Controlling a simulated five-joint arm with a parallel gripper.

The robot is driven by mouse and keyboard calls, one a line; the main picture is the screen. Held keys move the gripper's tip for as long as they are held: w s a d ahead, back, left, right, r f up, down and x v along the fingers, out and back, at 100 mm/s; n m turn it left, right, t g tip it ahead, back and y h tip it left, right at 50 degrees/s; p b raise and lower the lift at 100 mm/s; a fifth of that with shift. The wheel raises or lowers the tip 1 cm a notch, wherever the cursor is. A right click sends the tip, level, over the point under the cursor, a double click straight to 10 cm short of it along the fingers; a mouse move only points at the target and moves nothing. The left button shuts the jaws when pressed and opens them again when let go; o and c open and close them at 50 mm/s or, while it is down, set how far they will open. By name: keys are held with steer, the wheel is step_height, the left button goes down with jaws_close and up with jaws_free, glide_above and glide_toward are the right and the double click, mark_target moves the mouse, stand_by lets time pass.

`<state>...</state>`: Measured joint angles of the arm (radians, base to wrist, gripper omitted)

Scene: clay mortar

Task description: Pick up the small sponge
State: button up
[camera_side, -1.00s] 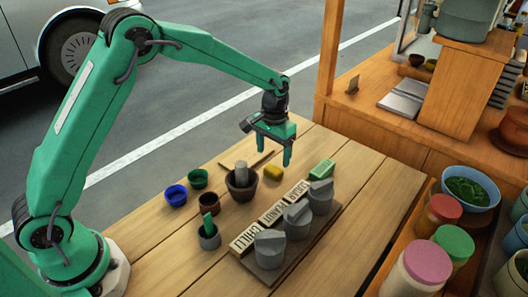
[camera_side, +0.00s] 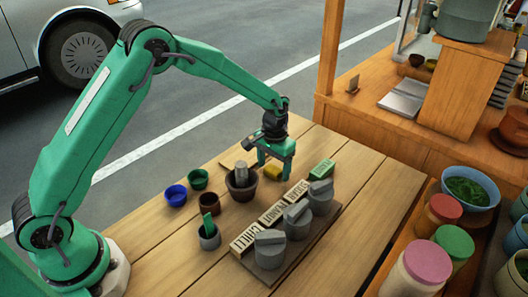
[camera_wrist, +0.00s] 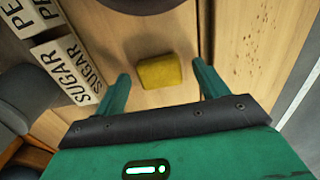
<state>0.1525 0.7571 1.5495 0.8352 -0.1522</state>
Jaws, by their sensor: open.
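The small yellow sponge (camera_wrist: 160,71) lies on the wooden table, between and a little beyond my open fingertips in the wrist view. In the side view the sponge (camera_side: 272,173) is partly hidden behind my gripper (camera_side: 274,170), whose fingers reach down around it near the table. In the wrist view my gripper (camera_wrist: 163,78) has its two green fingers apart, one on each side of the sponge, with nothing held. I cannot tell whether the fingers touch the table.
The clay mortar (camera_side: 240,188) with its pestle stands just left of my gripper. A green-and-white block (camera_side: 322,169) lies to the right. Labelled lidded jars (camera_side: 297,217) stand on a board in front. Small cups (camera_side: 176,196) stand at the left.

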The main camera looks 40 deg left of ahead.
mark_target(274, 170)
steer(key=c, duration=1.1)
steer(key=shift+r, duration=0.2)
steer(key=shift+r, duration=0.55)
steer(key=r, duration=0.3)
steer(key=shift+s+d+r, duration=0.1)
steer(key=shift+s+d, duration=0.05)
steer(key=shift+d, duration=0.1)
steer(key=s+d+r, duration=0.4)
steer(key=d, duration=0.1)
steer(key=s+d+r, duration=0.2)
steer(key=s+d, duration=0.1)
steer(key=shift+s+d+r, duration=0.1)
steer(key=shift+d+r, duration=0.1)
steer(key=shift+d, duration=0.05)
